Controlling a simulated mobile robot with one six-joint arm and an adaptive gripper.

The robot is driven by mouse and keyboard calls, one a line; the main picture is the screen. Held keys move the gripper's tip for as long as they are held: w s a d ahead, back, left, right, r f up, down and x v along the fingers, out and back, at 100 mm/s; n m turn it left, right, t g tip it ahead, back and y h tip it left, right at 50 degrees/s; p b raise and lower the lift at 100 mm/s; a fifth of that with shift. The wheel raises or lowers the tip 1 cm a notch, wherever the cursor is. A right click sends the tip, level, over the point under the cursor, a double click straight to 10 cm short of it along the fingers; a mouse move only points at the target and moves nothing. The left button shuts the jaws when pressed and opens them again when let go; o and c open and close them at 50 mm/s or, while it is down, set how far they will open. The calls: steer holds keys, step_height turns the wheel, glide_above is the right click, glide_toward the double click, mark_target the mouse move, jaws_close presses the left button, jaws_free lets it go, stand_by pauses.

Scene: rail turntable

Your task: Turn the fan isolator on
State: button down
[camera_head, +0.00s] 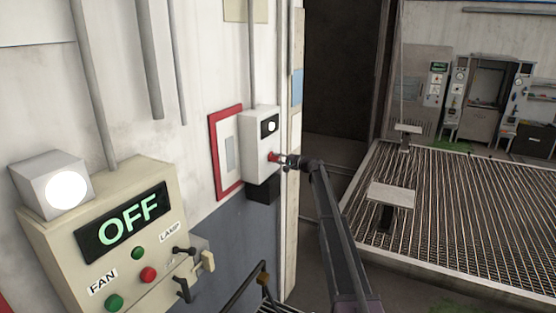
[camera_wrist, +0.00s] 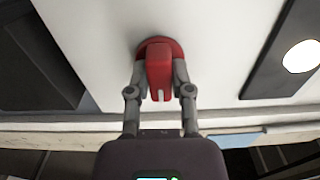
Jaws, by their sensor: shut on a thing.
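The fan isolator is a white wall box (camera_head: 257,140) with a red rotary handle (camera_head: 273,157) on its front and a small dark panel with a white lamp (camera_head: 271,126) above. In the wrist view the red handle (camera_wrist: 160,72) sits on a round red base against the white box face (camera_wrist: 105,35). My gripper (camera_head: 287,161) reaches the handle from the right. In the wrist view my gripper (camera_wrist: 160,88) has one finger on each side of the handle and is shut on it. The handle's mark, if any, is too small to read.
A beige control box (camera_head: 60,240) at the left front shows OFF (camera_head: 130,218), with buttons and levers marked FAN and LAMP. A white light (camera_head: 68,190) glows on it. A red-framed panel (camera_head: 226,150) hangs beside the isolator. A grated floor (camera_head: 450,210) lies at the right.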

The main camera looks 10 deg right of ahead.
steer(key=shift+s+a, duration=0.1)
steer(key=c, duration=0.5)
jaws_free()
steer(key=shift+s+d, duration=0.35)
steer(key=shift+d, duration=0.3)
steer(key=v, duration=1)
steer(key=shift+s+d, duration=0.2)
